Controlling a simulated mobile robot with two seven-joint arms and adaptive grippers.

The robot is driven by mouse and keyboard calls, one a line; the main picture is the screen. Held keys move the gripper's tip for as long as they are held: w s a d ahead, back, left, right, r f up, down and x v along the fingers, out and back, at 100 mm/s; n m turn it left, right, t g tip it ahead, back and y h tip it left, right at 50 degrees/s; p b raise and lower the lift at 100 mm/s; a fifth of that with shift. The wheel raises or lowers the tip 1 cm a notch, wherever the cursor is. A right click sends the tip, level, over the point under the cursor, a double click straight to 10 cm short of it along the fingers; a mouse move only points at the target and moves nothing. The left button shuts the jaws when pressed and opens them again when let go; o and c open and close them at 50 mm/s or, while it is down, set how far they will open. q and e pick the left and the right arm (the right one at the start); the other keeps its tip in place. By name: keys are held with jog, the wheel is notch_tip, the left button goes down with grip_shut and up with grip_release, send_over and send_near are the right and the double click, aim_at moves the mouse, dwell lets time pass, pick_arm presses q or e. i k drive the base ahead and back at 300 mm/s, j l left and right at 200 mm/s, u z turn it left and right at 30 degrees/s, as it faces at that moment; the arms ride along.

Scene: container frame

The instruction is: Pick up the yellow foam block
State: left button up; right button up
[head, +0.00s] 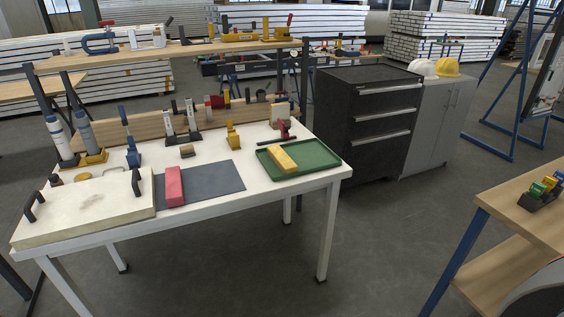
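The yellow foam block (282,158) is a long light-yellow bar. It lies in a shallow green tray (316,157) at the right end of the white workbench. Nothing touches it from above, and its top and front side show. Neither of my grippers shows in the head view.
A red block (174,186) lies on a dark grey mat (222,178) left of the tray. A red-handled tool (283,130) stands just behind the tray. Floor in front is clear.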

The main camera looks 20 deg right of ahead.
aim_at(281, 160)
jog(key=j+z, duration=0.1)
jog(key=z, duration=0.95)
jog(key=j+z, duration=0.45)
jog(key=i+j+z, duration=0.1)
jog(key=j+z, duration=0.4)
jog(key=k+j+z, duration=0.15)
jog(key=j, duration=0.25)
jog(key=j+z, duration=0.15)
jog(key=j, duration=0.25)
jog(key=k, duration=0.05)
